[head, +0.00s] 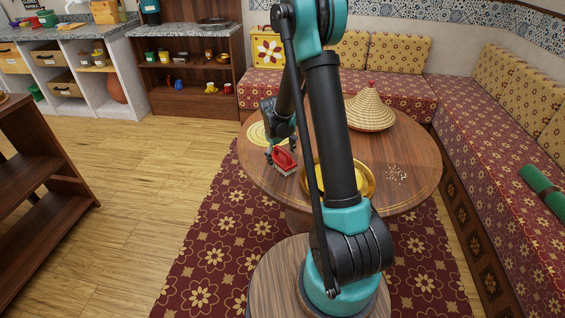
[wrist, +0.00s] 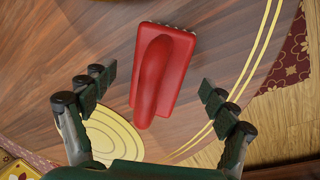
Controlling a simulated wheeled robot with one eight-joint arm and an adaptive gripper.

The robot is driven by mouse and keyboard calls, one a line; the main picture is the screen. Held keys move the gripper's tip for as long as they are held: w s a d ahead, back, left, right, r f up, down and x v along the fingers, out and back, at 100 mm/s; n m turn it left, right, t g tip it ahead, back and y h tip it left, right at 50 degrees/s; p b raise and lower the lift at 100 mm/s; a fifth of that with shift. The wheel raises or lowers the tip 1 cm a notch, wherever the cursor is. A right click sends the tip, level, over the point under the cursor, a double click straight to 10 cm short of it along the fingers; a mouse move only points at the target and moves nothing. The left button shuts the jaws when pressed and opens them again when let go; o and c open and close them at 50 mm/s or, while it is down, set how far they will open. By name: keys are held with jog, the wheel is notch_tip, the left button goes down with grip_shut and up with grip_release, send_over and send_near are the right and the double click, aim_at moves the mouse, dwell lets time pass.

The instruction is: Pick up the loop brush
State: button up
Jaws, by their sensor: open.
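The loop brush (head: 284,159) is a red brush with a raised loop handle and pale bristles underneath. It lies on the round wooden table near its left edge in the head view. In the wrist view the brush (wrist: 163,72) lies ahead of my fingers, its handle pointing roughly toward me. My gripper (wrist: 155,88) is open, with one finger on each side of the brush's near end and a gap on both sides. In the head view my gripper (head: 280,148) is just above and behind the brush, partly hidden by my arm.
The round table (head: 415,185) also holds a woven cone-shaped lid (head: 370,110), a brass-coloured bowl (head: 368,183) partly hidden by my arm, scattered crumbs (head: 396,174) and a pale yellow round mat (head: 262,134) close to the brush. Cushioned benches (head: 465,125) stand behind and right.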

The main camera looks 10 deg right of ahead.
jog(key=shift+w+d+f, duration=0.1)
jog(key=shift+d+f, duration=0.05)
jog(key=shift+f, duration=1.1)
jog(key=c, duration=1.3)
jog(key=shift+r, duration=0.15)
notch_tip(320, 180, up, 20)
jog(key=shift+f, duration=0.1)
